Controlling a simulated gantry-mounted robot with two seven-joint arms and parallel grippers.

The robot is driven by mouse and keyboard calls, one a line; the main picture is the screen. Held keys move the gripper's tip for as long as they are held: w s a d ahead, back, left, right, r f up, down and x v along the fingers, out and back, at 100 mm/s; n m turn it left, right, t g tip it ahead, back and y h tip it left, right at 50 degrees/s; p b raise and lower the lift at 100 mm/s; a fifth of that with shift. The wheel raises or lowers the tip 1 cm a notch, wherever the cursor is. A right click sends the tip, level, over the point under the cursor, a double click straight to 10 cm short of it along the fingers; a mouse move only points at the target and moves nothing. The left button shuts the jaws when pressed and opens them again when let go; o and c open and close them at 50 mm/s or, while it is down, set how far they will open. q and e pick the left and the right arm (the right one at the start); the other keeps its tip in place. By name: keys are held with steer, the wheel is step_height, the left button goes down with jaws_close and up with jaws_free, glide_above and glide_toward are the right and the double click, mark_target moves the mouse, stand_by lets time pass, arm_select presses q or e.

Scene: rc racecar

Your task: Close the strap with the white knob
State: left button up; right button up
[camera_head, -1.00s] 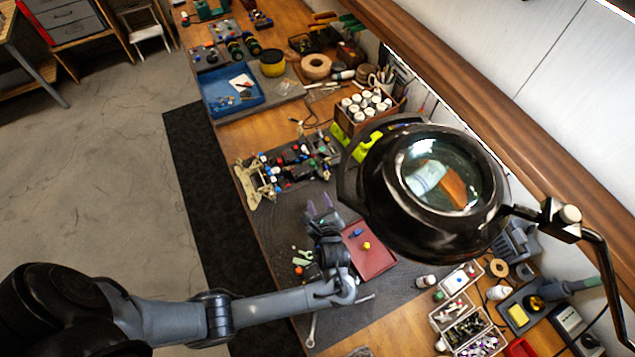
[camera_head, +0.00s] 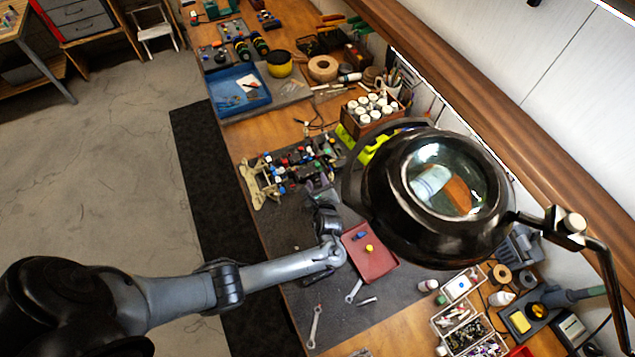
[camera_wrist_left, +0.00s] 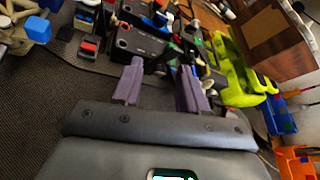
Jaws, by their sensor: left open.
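The RC car chassis (camera_head: 290,165), full of small coloured parts, lies on the grey mat near the bench's front edge. My left gripper (camera_head: 318,182) is at the near side of the chassis in the head view. In the left wrist view, its two purple fingers (camera_wrist_left: 160,88) are apart with nothing clearly between them. A black box (camera_wrist_left: 143,42) on the chassis lies just beyond the fingertips. I cannot make out the strap or a white knob for certain in either view. My right gripper is not in view.
A black magnifier lamp (camera_head: 385,225) hangs over the bench right of the chassis. A red tray (camera_head: 375,262) lies near my left arm. Yellow-green parts (camera_wrist_left: 228,70) and a wooden box (camera_wrist_left: 268,42) stand right of the fingers. Wrenches (camera_head: 315,325) lie on the mat.

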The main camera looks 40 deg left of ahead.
arm_select(q)
jaws_close()
